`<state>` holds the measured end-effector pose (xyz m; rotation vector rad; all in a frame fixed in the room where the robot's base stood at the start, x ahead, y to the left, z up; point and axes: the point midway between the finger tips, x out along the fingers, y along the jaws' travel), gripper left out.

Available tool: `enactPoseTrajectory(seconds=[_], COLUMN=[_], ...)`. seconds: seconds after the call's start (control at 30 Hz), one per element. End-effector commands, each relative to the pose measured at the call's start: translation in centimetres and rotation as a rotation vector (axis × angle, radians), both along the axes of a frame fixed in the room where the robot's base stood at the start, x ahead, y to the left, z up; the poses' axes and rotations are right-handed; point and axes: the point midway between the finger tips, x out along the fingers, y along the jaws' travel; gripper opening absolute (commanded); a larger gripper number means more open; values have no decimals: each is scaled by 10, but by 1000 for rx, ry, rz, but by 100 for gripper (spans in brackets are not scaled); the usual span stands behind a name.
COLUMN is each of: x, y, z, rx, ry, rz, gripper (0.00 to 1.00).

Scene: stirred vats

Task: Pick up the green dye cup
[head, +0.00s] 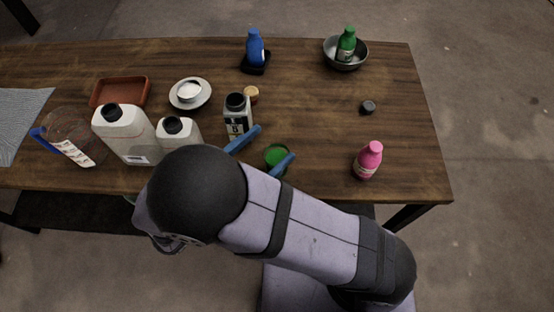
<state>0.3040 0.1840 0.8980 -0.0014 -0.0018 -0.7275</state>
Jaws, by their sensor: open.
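The green dye cup (276,155) stands on the wooden table near its front edge, in the middle of the head view. Its round green top shows; its lower part is partly hidden by my arm. My gripper (262,152) is open, with one blue finger to the upper left of the cup and the other at its lower right. The cup appears between the two fingers in this view. I cannot tell the height of the fingers against the cup or whether they touch it.
A dark-capped bottle (237,117) stands close behind the left finger. White jugs (128,137) crowd the left. A pink bottle (368,160) stands to the right. At the back are a blue bottle (255,48) and a green bottle (346,44) in a metal bowl (331,53). The right-middle table is mostly clear.

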Motion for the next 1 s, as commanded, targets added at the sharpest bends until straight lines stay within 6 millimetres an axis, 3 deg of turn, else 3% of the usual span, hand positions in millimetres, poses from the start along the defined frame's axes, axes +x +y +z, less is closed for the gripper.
enactPoseTrajectory(seconds=[0.03,0.2,0.4,1.0], x=[0,0,0,16], y=[0,-1,0,-15], z=[-15,-56,-80,-83], rx=[-8,-4,1,2], ry=[2,2,1,1], rz=[-1,-1,-1,-2], gripper=[69,69,69,69])
